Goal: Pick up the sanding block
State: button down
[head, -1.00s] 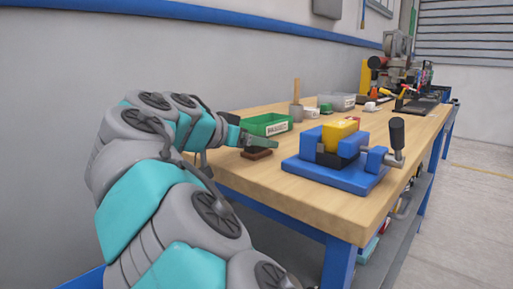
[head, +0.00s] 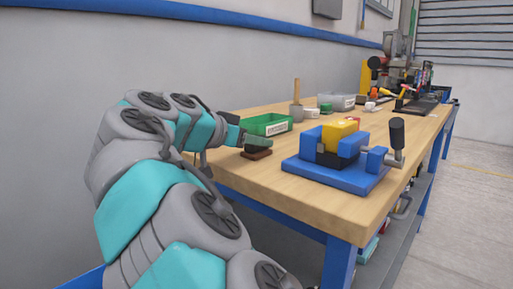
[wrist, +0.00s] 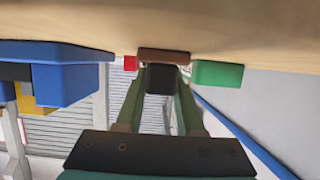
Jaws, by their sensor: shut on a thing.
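The sanding block (head: 257,154) has a brown base and sits at the near left part of the workbench top. The wrist view shows its brown slab (wrist: 164,56) with a black upper part (wrist: 161,79).
A green bin (head: 266,124) stands just behind the block. A blue vise (head: 335,170) holding a yellow piece (head: 340,133) is to the right. A mallet (head: 296,100) and a clear box (head: 337,102) are farther back. Bare bench top (head: 240,183) lies in front.

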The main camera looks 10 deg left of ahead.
jog(key=shift+r, duration=0.15)
jog(key=shift+a+r+p, duration=0.1)
jog(key=shift+r+p, duration=0.6)
jog(key=shift+r, duration=2.7)
jog(key=shift+r+p, duration=0.75)
jog(key=shift+r, duration=0.7)
